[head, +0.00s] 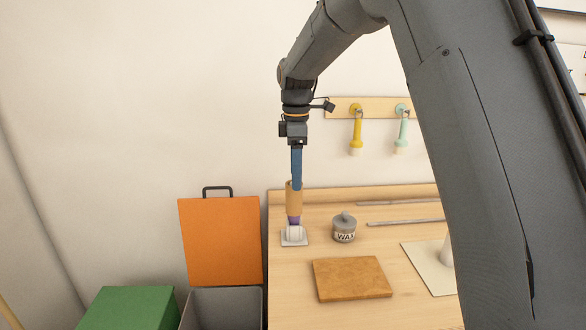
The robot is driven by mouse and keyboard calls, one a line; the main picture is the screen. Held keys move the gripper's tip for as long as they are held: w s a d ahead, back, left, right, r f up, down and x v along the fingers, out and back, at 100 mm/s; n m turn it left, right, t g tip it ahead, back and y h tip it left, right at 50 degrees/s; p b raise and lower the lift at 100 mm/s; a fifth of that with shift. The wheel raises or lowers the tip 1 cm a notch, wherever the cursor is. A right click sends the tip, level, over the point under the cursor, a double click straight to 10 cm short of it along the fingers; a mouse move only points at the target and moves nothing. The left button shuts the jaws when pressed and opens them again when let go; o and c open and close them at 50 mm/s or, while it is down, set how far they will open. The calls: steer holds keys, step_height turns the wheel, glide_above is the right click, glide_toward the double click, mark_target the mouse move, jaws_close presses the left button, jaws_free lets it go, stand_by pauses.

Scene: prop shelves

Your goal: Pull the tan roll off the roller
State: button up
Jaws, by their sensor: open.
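The tan roll (294,203) stands upright near the left end of the table, with a purple part (294,220) showing below it. Under that is a white rounded piece (295,233) on a small pale square base (285,241). The purple and white parts look like the roller, but its inner part is hidden by the roll. My gripper (297,186) points straight down, its blue fingers overlapping the roll's upper part in the head view. The gripper is open. I cannot tell whether the fingers touch the roll.
A grey wax pot (344,229) stands close to the right of the roller. A tan board (351,279) lies in front. Yellow (356,133) and mint (402,133) tools hang on the wall rail. A grey bin (223,311) with an orange lid (221,242) stands left of the table.

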mark_target(294, 193)
steer(key=shift+w+a+f, duration=0.1)
steer(key=shift+w+a, duration=0.15)
steer(key=shift+w, duration=0.4)
steer(key=shift+f+p, duration=1.05)
steer(key=shift+f, duration=2.75)
steer(key=c, duration=1.3)
steer(key=shift+o, duration=0.2)
steer(key=shift+r+p, duration=0.55)
steer(key=shift+r, duration=0.05)
steer(key=shift+r+p, duration=2.65)
steer(key=shift+r, duration=2)
steer(key=shift+r, duration=0.15)
steer(key=shift+r+p, duration=0.75)
steer(key=shift+r, duration=0.4)
